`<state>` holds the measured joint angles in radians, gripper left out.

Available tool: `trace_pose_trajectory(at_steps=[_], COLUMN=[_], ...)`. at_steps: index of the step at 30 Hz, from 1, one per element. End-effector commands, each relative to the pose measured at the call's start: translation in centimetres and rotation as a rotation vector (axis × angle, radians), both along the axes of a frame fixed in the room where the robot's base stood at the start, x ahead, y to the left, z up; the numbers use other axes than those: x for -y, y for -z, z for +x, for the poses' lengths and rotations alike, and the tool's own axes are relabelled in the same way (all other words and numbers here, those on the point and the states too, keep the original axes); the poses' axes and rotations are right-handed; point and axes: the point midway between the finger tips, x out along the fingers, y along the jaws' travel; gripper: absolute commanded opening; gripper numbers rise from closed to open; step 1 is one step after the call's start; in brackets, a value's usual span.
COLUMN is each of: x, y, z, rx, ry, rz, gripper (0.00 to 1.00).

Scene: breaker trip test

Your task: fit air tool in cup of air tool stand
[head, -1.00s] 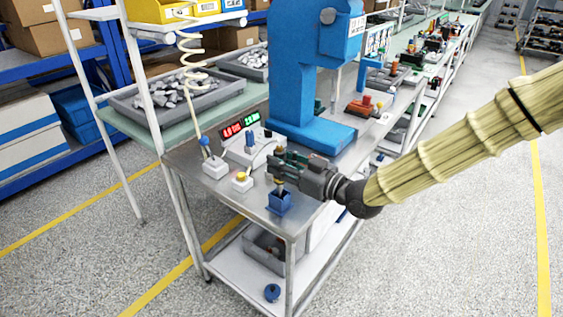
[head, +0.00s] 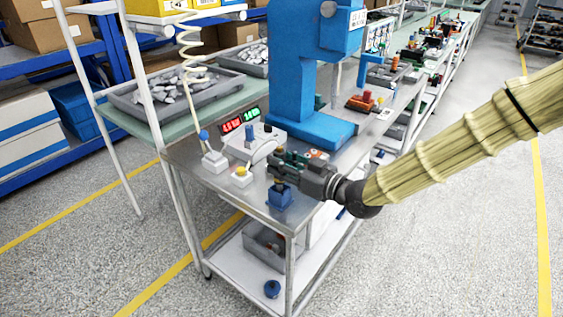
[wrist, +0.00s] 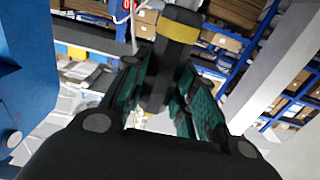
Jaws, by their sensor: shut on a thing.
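My gripper (head: 285,165) is shut on the air tool, above the near end of the metal bench. In the wrist view the air tool (wrist: 179,32) is a black, roughly upright body with a yellow band, held between the green-padded fingers (wrist: 165,100). In the head view only a short, dark and yellowish lower part of it shows below the fingers. The air tool stand (head: 279,198) is a small blue block right under it. The tool's lower end is at the stand's cup or just inside; I cannot tell how deep. The cup's inside is hidden.
A white-and-yellow button box (head: 241,176) and a white box with a blue knob (head: 215,160) stand left of the gripper. A red and green display (head: 240,120) and a big blue press (head: 300,100) stand behind. The bench's front edge is close to the stand.

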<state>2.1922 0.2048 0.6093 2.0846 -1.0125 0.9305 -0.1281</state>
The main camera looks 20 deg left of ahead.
Motion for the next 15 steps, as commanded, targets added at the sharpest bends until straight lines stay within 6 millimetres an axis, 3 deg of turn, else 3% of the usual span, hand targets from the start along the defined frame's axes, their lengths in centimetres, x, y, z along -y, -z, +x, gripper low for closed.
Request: trace_pose_trajectory(at_steps=[15], x=[-0.01], y=[0.98], z=[0.02], rx=[0.001], ry=[0.000], rz=[0.001], gripper=[0.03])
